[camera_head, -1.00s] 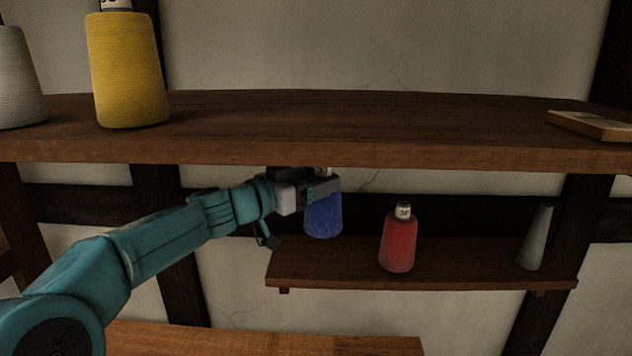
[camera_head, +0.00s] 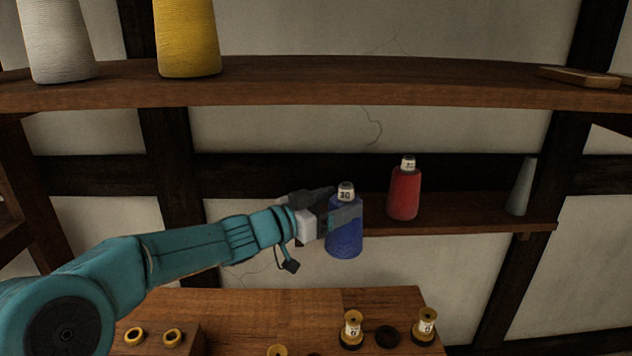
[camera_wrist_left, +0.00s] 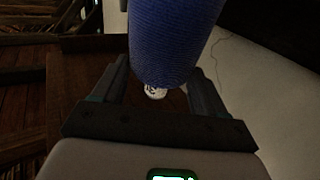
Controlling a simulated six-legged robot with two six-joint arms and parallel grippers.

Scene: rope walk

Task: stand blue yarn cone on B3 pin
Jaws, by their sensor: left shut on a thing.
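The blue yarn cone (camera_head: 345,240) is upright, its narrow white labelled top reading 30 pointing up. My left gripper (camera_head: 335,212) is shut on its upper part and holds it in the air, in front of the left end of the small lower shelf (camera_head: 460,228). In the left wrist view the blue cone (camera_wrist_left: 174,40) sits between the fingers, its white labelled tip partly visible. My right gripper is not in view. I cannot make out which pin is B3.
A wooden bench (camera_head: 260,305) below bears several brass spools (camera_head: 351,330), a dark disc (camera_head: 388,336) and yellow rings (camera_head: 173,337). A red cone (camera_head: 405,195) and a grey cone (camera_head: 521,188) stand on the lower shelf. The upper shelf (camera_head: 330,85) holds a yellow cone (camera_head: 187,40) and a white cone (camera_head: 57,42).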

